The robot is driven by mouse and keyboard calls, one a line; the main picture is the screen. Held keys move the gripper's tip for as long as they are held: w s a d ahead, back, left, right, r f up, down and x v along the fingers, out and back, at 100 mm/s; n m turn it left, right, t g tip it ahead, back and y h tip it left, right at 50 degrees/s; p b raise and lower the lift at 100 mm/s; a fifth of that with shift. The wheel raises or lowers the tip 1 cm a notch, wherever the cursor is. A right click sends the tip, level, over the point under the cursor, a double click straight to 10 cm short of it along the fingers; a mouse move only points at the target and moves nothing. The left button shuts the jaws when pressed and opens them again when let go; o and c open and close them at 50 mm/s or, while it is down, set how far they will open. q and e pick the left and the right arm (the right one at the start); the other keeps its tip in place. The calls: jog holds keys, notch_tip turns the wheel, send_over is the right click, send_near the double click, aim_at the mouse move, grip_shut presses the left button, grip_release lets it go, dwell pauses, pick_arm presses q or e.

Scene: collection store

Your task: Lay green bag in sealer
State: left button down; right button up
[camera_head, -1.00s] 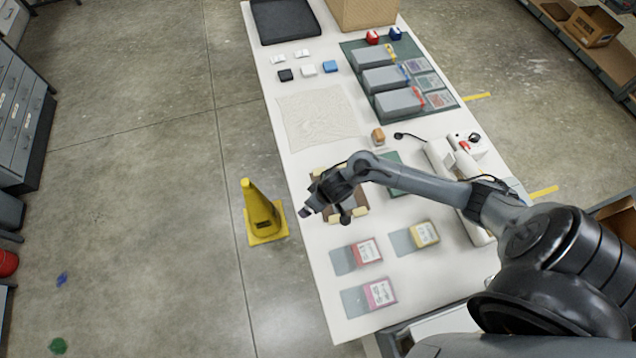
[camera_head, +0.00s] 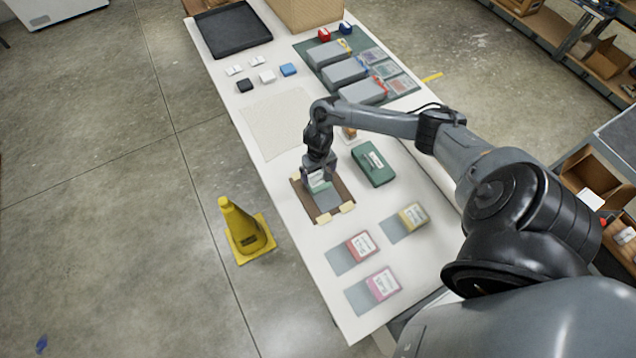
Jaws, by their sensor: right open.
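The green bag (camera_head: 325,199) lies on a brown board (camera_head: 335,213) with cream corner pieces, near the table's left edge. Its green-and-white upper end is partly hidden by my right gripper (camera_head: 318,182). The right gripper points down, with its open fingers around or just above that end; I cannot tell whether they touch it. The sealer, a long white device (camera_head: 428,168), is mostly hidden behind my right arm. My left gripper is out of view.
Red (camera_head: 360,246), pink (camera_head: 382,284) and yellow (camera_head: 412,215) labelled bags lie at the near end. A green case (camera_head: 373,164) lies right of the board. Grey boxes and a black tray (camera_head: 232,30) stand farther back. A yellow cone (camera_head: 244,228) stands on the floor.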

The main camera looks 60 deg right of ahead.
aim_at(318, 181)
jog(key=shift+a+f, duration=0.1)
jog(key=shift+f, duration=2.5)
jog(key=c, duration=1)
jog(key=shift+r, duration=0.1)
